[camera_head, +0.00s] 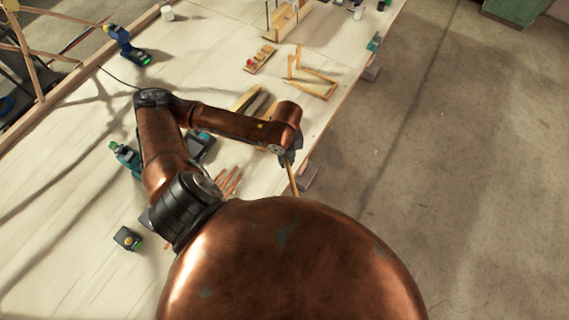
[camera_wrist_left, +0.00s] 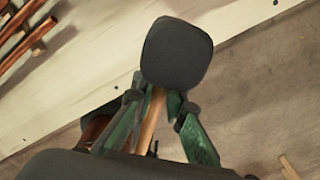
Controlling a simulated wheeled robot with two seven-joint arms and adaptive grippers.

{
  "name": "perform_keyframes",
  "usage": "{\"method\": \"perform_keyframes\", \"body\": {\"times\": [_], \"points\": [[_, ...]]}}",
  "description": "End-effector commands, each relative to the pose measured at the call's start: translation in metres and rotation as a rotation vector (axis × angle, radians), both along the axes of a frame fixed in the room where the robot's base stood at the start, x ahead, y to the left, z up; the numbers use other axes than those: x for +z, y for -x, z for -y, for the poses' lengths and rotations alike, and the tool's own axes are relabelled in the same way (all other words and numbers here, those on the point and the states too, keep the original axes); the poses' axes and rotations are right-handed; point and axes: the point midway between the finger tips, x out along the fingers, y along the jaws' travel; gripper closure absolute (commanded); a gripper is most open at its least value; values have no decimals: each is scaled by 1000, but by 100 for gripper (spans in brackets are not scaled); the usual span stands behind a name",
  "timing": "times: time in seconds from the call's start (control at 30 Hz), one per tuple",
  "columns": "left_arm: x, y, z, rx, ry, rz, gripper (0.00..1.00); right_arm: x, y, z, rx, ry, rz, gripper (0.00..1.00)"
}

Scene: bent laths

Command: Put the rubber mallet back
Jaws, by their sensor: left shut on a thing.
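The rubber mallet shows in the left wrist view as a black rounded head (camera_wrist_left: 177,52) on a wooden handle (camera_wrist_left: 150,122). My left gripper (camera_wrist_left: 158,98), with green fingers, is shut on the handle just below the head. In the head view my left gripper (camera_head: 287,159) is at the bench's right edge, and the wooden handle (camera_head: 293,181) hangs down from it. The mallet's head is hidden there. My right gripper is in neither view.
The pale workbench (camera_head: 75,205) fills the left, with bare floor (camera_head: 470,170) to its right. Reddish wooden strips (camera_head: 229,181) lie near my left arm. A blue drill (camera_head: 127,45), a wooden angled frame (camera_head: 315,84) and a small black block (camera_head: 128,239) are on the bench.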

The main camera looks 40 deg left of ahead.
Motion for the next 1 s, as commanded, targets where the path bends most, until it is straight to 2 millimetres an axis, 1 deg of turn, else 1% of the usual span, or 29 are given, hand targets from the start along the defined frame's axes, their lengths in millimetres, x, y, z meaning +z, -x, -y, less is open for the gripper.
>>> {"method": "perform_keyframes", "body": {"times": [0.03,0.1,0.33,0.43,0.53,0.63,0.97,1.0], "points": [[-6,-5,-6,5,-2,3,100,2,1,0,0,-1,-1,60],[-14,-8,-12,4,-1,3,100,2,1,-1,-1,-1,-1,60],[-26,-15,-20,0,-1,6,100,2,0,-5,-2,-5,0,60],[-35,-17,-27,3,-2,3,100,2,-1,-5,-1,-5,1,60],[-51,-16,-25,0,1,2,100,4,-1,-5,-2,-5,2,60],[-63,-17,-25,1,0,4,100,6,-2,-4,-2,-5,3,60],[-66,-17,-26,-1,-1,5,100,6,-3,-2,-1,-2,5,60],[-67,-17,-26,-1,-2,4,88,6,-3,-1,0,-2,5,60]]}}
